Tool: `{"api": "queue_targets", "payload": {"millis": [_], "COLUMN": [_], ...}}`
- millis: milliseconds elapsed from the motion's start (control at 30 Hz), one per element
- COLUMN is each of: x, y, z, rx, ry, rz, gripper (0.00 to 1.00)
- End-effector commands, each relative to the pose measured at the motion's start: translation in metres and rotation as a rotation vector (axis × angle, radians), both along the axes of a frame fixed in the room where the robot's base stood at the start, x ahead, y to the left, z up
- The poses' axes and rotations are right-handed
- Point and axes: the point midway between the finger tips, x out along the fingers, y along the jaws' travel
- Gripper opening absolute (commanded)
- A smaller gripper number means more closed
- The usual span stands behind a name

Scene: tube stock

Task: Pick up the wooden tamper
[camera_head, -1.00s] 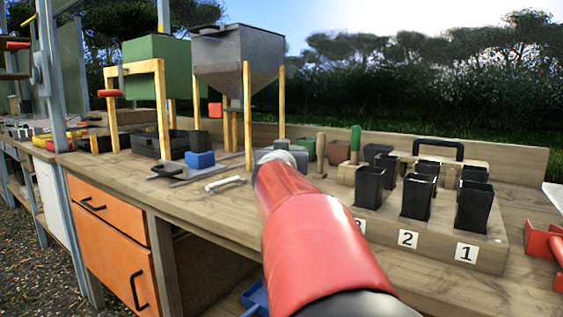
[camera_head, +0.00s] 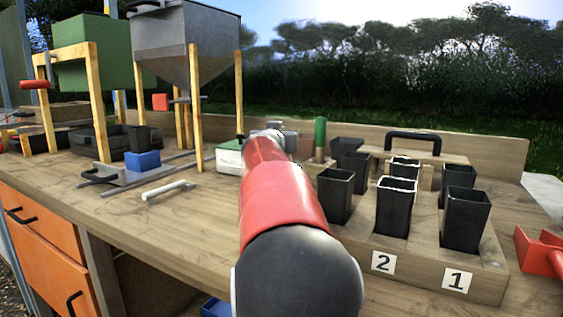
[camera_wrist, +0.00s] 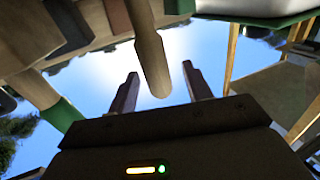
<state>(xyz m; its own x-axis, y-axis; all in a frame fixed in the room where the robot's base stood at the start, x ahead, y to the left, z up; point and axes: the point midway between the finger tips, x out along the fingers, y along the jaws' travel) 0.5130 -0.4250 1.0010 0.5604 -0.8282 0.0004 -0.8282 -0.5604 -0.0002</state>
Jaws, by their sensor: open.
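The wooden tamper (camera_wrist: 150,52) shows in the wrist view as a pale brown rod with a rounded end. This view looks turned over, so the rod points down in it. My gripper (camera_wrist: 160,70) is open, with one finger on each side of the rod's end in the picture. I see no finger touching it, and how deep the rod sits between them is unclear. In the head view my gripper (camera_head: 277,133) is small beyond my red arm, which hides the tamper. A green-handled tool (camera_head: 320,135) stands just right of it; its handle also shows in the wrist view (camera_wrist: 61,115).
Several black pots (camera_head: 395,205) stand on a numbered wooden stand (camera_head: 420,262) at the right. The grey hopper (camera_head: 185,40) stands on wooden legs farther left. A white stick (camera_head: 165,190) lies on the bench.

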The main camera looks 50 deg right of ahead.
Motion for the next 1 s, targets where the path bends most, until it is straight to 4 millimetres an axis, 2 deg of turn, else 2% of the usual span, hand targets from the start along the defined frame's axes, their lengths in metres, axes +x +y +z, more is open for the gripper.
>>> {"api": "queue_targets", "payload": {"millis": [33,200,467,833,1000], "x": [0.003,0.014,0.015,0.015,0.015], "y": [-0.010,-0.023,-0.025,-0.024,-0.024], "z": [-0.002,0.000,0.000,0.000,0.001], "rx": [0.001,0.001,0.000,0.000,-0.001], "ry": [0.001,0.001,0.000,0.000,-0.001], "rz": [-0.003,0.000,0.001,0.001,0.001], "gripper": [0.50,0.50,0.50,0.01,0.00]}}
